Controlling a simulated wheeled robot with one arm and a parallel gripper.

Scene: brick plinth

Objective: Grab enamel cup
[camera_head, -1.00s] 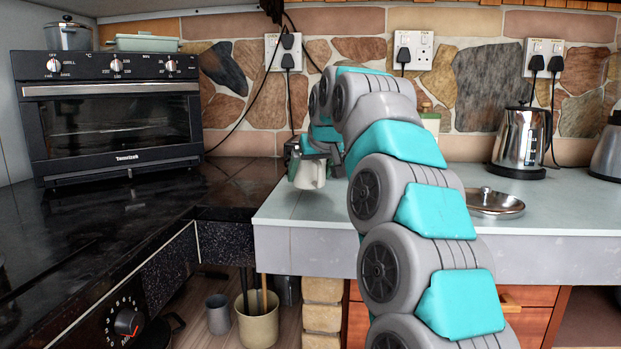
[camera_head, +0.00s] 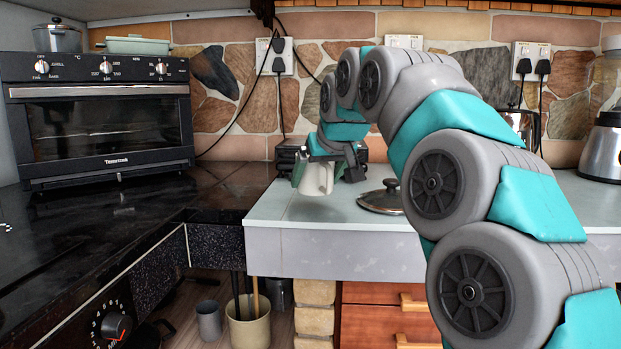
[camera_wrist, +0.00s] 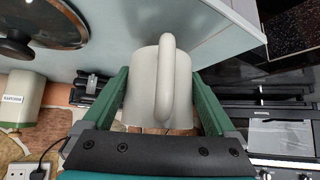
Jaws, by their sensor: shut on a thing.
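The enamel cup (camera_head: 316,178) is off-white with a handle. It hangs over the left part of the pale counter in the head view, and a shadow shows on the counter below it. In the wrist view the cup (camera_wrist: 160,90) sits between the two green fingers, its handle facing the camera. My gripper (camera_wrist: 162,95) is shut on the cup's sides. In the head view my gripper (camera_head: 318,172) is partly hidden by the cup and my arm.
A pan lid (camera_head: 383,203) lies on the pale counter (camera_head: 300,208) just right of the cup. A black toaster oven (camera_head: 105,120) stands on the dark counter at left. A metal kettle (camera_head: 520,125) is mostly behind my arm. The counter's front left is clear.

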